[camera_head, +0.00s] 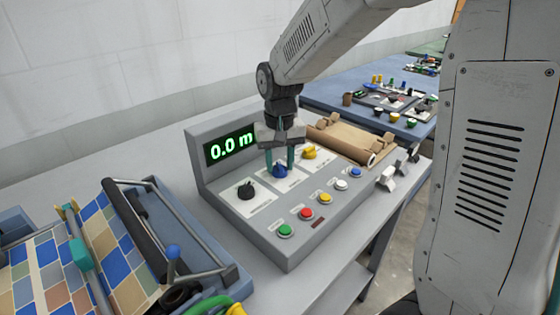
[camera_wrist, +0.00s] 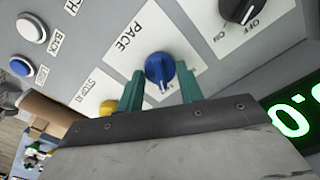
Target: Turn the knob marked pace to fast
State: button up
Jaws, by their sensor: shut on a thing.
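The blue pace knob (camera_head: 280,170) sits on a white plate in the middle of the grey control panel's row of knobs. In the wrist view the same knob (camera_wrist: 160,68) stands beside the word PACE, and its pale pointer line faces the bottom of the picture, toward my gripper's body. My gripper (camera_head: 280,163) points down over the panel with its two green fingers on either side of the knob, closed on it. The fingers and gripper body hide part of the plate's other lettering, so the fast mark is not readable.
A black on/off knob (camera_head: 246,191) is to the left and a yellow knob (camera_head: 309,152) to the right. Several coloured buttons, such as the red button (camera_head: 306,213), line the panel's front. A green display (camera_head: 230,146) reads 0.0 m. A roller press (camera_head: 130,250) stands at left.

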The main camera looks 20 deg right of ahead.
aim_at(280, 165)
jog(key=o, duration=1)
jog(key=shift+r, duration=0.15)
notch_tip(280, 165, up, 8)
jog(key=shift+f, duration=0.15)
